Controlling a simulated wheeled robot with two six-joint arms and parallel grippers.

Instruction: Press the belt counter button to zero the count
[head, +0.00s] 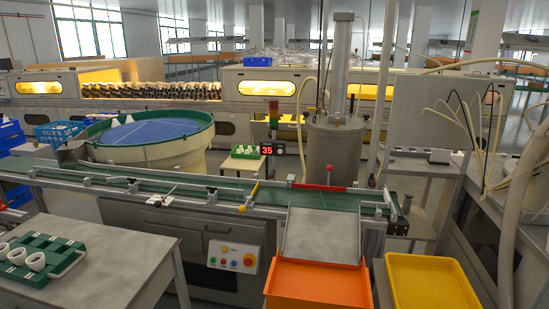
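A small counter display (267,150) with red digits reading 35 stands on a post behind the green conveyor belt (150,184). A light control panel (234,256) with several coloured buttons, including a larger red one (249,260), is on the front of the belt's cabinet. I cannot tell which button belongs to the counter. Neither of my grippers shows in the head view.
An orange tray (312,291) sits below a metal chute (322,236), with a yellow tray (432,283) to its right. A metal table (110,250) with a green rack (42,255) of white cups stands at left. A red-ball lever (329,169) rises at the belt.

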